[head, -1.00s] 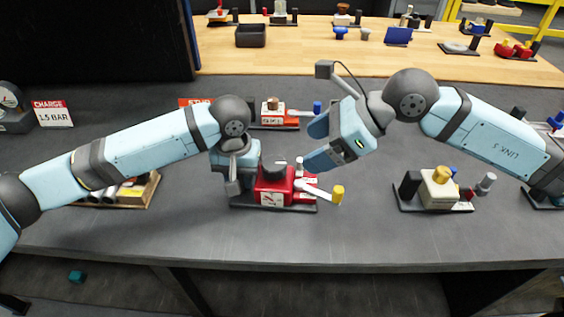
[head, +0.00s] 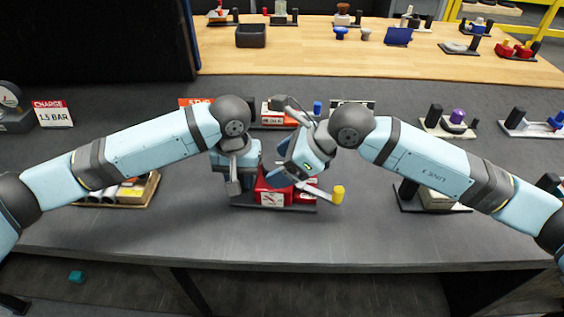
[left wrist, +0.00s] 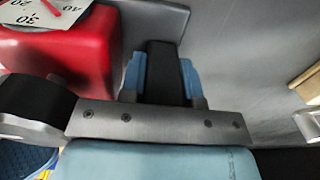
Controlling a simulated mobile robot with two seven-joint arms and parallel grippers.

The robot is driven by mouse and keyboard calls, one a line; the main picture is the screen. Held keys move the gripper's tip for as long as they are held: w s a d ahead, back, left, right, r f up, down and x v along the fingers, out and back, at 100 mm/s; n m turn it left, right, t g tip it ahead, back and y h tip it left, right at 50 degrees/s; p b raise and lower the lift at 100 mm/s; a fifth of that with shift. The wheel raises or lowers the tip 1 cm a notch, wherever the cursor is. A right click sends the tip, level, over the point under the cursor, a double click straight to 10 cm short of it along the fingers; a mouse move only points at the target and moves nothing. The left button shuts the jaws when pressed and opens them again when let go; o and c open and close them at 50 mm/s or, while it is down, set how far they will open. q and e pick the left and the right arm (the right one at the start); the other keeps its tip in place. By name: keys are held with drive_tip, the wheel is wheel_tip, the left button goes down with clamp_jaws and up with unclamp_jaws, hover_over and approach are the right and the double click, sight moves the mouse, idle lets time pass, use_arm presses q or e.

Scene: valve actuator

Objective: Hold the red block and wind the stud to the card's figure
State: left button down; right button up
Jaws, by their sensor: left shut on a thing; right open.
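The red block (head: 265,184) stands on a dark base plate (head: 245,206) near the table's front edge. A white dial with a red needle (head: 270,199) is on its front; the left wrist view shows part of this dial (left wrist: 45,12). A lever with a yellow knob (head: 338,194) sticks out right. My left gripper (left wrist: 163,78) is shut on a black upright post (left wrist: 165,70) beside the red block (left wrist: 65,55). My right gripper (head: 277,172) is open over the block; the stud is hidden behind it. The orange STUD card (head: 192,101) is mostly covered by my left arm, its figure unseen.
A CHARGE card (head: 52,113) reading 1.5 BAR stands far left beside a gauge. A tray of cylinders (head: 140,193) lies left. Another fixture (head: 440,196) stands right, partly behind my right arm. More fixtures stand behind. The table front is clear.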

drive_tip(key=shift+a+f, duration=0.15)
drive_tip(key=shift+c, duration=0.3)
drive_tip(key=c, duration=0.9)
drive_tip(key=shift+s+m+t, duration=0.2)
drive_tip(key=shift+m+t, duration=0.5)
drive_tip(key=shift+m, duration=0.2)
drive_tip(key=shift+a+m+t+h, duration=0.1)
drive_tip(key=shift+m+t+h, duration=0.35)
drive_tip(key=shift+m, duration=0.25)
drive_tip(key=o, duration=1)
drive_tip(key=shift+c, duration=0.2)
drive_tip(key=v, duration=1.2)
